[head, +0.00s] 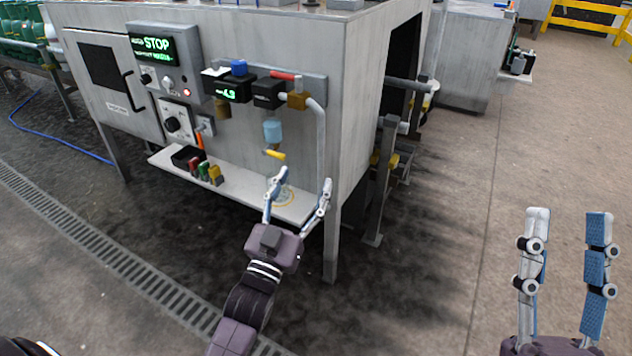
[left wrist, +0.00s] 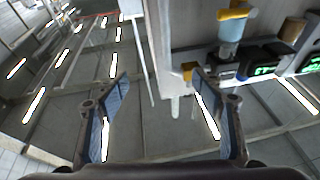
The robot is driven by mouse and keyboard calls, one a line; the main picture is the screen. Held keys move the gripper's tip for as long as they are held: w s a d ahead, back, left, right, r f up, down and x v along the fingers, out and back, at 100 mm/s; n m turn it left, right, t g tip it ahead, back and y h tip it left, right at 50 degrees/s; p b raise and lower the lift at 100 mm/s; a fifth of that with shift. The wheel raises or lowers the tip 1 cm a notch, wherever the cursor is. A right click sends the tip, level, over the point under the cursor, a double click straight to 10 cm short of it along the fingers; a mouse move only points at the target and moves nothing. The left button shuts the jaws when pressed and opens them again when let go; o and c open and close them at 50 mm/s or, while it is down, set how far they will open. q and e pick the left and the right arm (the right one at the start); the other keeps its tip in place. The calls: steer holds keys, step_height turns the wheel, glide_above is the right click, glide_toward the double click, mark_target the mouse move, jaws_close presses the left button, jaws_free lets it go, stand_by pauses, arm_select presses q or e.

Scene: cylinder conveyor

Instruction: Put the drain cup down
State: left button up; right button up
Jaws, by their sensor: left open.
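My left gripper (head: 302,180) is open in front of the shelf's right end, below the pressure unit. I cannot make out a separate drain cup with certainty. A yellow ring (head: 284,198) shows on the shelf (head: 240,188) just behind the left fingers, which partly cover it. A light blue bowl (head: 273,131) hangs under the pressure unit with a yellow valve (head: 275,154) below it; the bowl also shows in the left wrist view (left wrist: 231,30). My right gripper (head: 569,214) is open and empty over the floor.
A grey pipe (head: 319,140) runs down close to the left gripper. Red, green and yellow items (head: 205,172) stand on the shelf's left.

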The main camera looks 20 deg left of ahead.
arm_select(q)
steer(key=s+d+r+m+t+h, duration=0.1)
steer(key=s+d+r+t+h, duration=0.1)
steer(key=s+d+r+h, duration=0.2)
steer(key=s+d+r+m+t+h, duration=0.1)
steer(key=s+d+r+h, duration=0.3)
steer(key=s+d+r, duration=0.4)
steer(key=s+r+t, duration=0.1)
steer(key=s+r, duration=0.4)
steer(key=r, duration=0.1)
steer(key=shift+s+d+r+m+t, duration=0.2)
steer(key=shift+r+m+t, duration=0.1)
steer(key=shift+t, duration=0.1)
steer(key=shift+w, duration=0.1)
